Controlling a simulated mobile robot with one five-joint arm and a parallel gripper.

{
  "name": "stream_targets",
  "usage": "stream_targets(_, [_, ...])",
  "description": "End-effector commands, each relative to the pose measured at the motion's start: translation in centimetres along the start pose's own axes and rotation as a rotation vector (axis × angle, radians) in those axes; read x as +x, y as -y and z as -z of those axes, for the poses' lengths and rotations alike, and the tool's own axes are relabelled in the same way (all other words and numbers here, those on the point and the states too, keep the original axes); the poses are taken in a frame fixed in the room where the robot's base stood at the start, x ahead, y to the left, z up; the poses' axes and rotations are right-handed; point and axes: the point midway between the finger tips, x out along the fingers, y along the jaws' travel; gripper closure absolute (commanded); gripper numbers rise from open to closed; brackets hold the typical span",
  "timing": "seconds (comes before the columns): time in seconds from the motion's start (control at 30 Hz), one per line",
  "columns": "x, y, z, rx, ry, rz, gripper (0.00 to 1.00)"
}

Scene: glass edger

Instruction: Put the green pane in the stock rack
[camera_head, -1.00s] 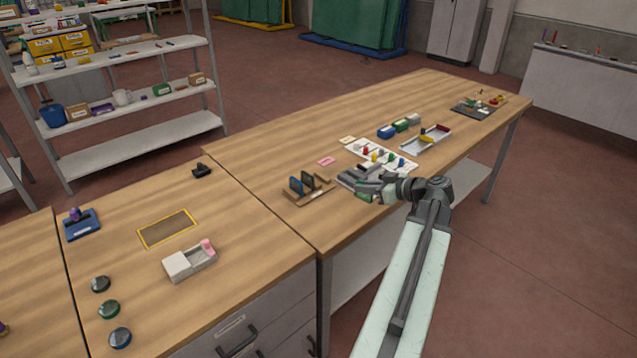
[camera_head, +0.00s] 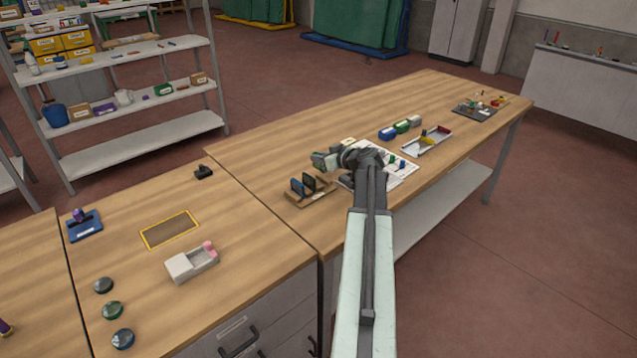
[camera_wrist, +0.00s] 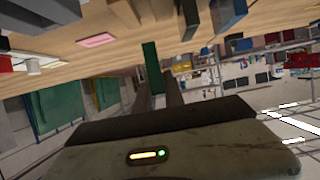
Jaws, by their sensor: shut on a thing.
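My gripper (camera_wrist: 158,82) is shut on the green pane (camera_wrist: 150,62), which stands up between the fingers in the wrist view. In the head view, my gripper (camera_head: 328,159) is over the table just behind the wooden rack, and the pane is small and partly hidden there. The wooden rack (camera_head: 312,199), which looks like the stock rack, holds a blue pane (camera_head: 297,187) and a dark pane (camera_head: 309,181) upright. The held pane is apart from the rack.
A pink card (camera_wrist: 97,40) lies on the table.

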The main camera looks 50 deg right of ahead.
Motion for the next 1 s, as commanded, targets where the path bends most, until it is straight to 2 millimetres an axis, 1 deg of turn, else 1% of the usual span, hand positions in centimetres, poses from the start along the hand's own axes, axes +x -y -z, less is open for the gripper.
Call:
stream_targets(0.03, [0.8, 0.0, -2.0, 0.0, 0.0, 0.0, 1.0])
stream_targets(0.1, [1.1, 0.0, -2.6, 0.0, 0.0, 0.001, 1.0])
stream_targets(0.2, [1.0, 0.0, -2.4, 0.0, 0.0, 0.001, 1.0])
stream_targets(0.27, [1.1, 0.1, -2.5, 0.0, 0.0, 0.001, 1.0])
stream_targets(0.43, [2.2, 0.1, -5.2, 0.0, 0.0, 0.002, 1.0])
stream_targets(0.5, [2.5, 0.1, -6.0, -0.001, 0.0, 0.002, 1.0])
stream_targets(0.7, [2.4, 0.1, -5.6, -0.001, 0.0, 0.002, 1.0])
stream_targets(0.87, [2.5, 0.1, -6.0, -0.001, 0.0, 0.002, 1.0])
stream_targets(0.9, [2.5, 0.1, -5.9, -0.001, 0.0, 0.003, 0.81])
stream_targets(0.97, [2.5, 0.1, -5.8, -0.001, 0.0, 0.003, 0.65])
stream_targets(1.0, [2.5, 0.2, -5.8, -0.001, 0.0, 0.003, 0.65])
